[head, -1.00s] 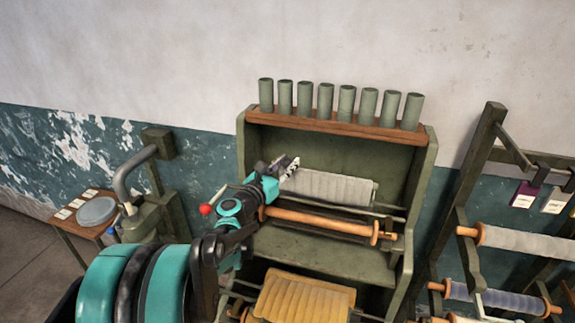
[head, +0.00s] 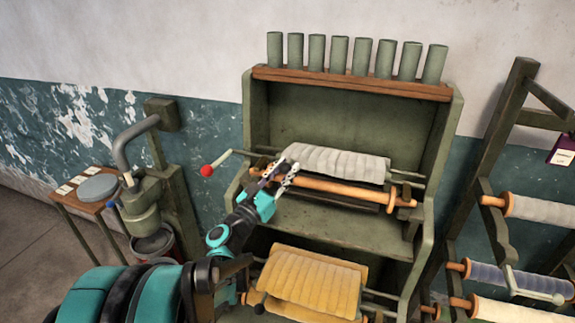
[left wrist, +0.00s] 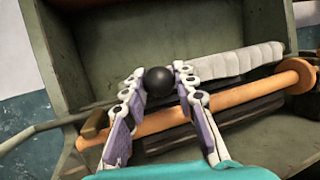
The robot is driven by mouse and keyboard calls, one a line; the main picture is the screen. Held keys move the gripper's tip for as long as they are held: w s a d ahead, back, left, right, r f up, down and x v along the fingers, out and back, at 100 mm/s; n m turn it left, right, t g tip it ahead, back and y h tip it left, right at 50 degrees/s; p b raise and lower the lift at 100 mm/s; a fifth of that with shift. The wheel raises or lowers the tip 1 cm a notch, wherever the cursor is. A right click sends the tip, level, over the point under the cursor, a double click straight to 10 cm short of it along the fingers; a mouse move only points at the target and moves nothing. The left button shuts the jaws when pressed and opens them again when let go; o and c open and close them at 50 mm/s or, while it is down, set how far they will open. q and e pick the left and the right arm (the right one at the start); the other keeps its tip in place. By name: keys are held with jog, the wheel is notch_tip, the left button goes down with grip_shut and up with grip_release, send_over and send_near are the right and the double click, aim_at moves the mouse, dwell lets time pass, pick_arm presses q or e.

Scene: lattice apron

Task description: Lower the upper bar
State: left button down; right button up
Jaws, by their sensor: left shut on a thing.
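The upper bar appears to be the orange wooden bar (head: 345,190), lying across the green cabinet in front of a pale cloth roll (head: 338,162). My left gripper (head: 288,171) is at the bar's left part in the head view. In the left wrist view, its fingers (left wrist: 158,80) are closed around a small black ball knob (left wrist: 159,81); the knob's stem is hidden. The orange bar (left wrist: 232,99) passes behind the fingers there. The right gripper is not in view.
A red-knobbed lever (head: 207,170) sticks out left of the green cabinet (head: 452,130). A yellow cloth roll (head: 312,280) lies below. Green tubes (head: 340,55) stand on top. A spool rack (head: 505,160) stands at right, a small table (head: 82,195) at left.

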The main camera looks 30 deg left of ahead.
pick_arm(q)
jog(key=shift+s+f+b, duration=0.2)
jog(key=shift+f+b, duration=0.3)
jog(key=shift+f, duration=0.3)
jog(key=shift+s+f+b, duration=0.15)
jog(key=shift+f+b, duration=0.35)
jog(key=shift+f, duration=0.25)
jog(key=c, duration=1.2)
grip_release()
jog(key=shift+w, duration=0.1)
jog(key=v, duration=1.2)
